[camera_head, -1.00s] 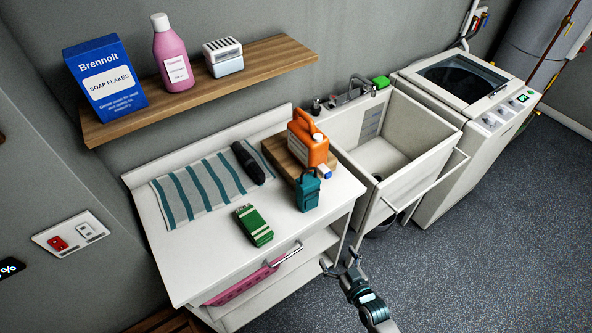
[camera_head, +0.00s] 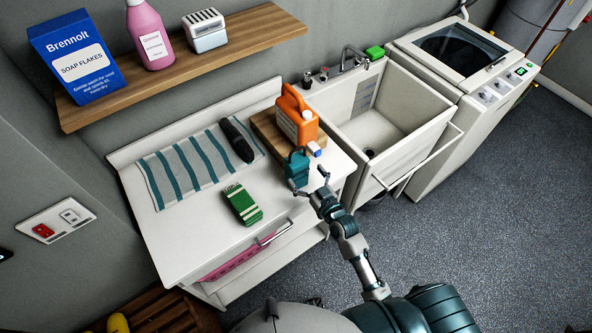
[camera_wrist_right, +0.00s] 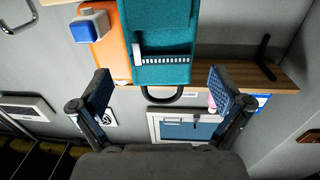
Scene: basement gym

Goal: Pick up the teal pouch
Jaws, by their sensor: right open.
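The teal pouch (camera_head: 296,170) stands upright near the right front of the white worktop (camera_head: 185,245), with a loop handle on top. My right gripper (camera_head: 311,183) is open at its front right side, fingers pointing at it. In the right wrist view the teal pouch (camera_wrist_right: 165,35), with a white ribbed strip, fills the top middle. It lies beyond the open fingertips of my right gripper (camera_wrist_right: 160,88), and no finger clearly touches it. My left gripper is not in view.
An orange jug (camera_head: 298,118) stands on a wooden board right behind the pouch. A green-and-white packet (camera_head: 243,204), a striped cloth (camera_head: 175,172) and a dark object (camera_head: 237,140) lie to the left. A sink (camera_head: 395,125) is at the right; a shelf (camera_head: 250,33) hangs above.

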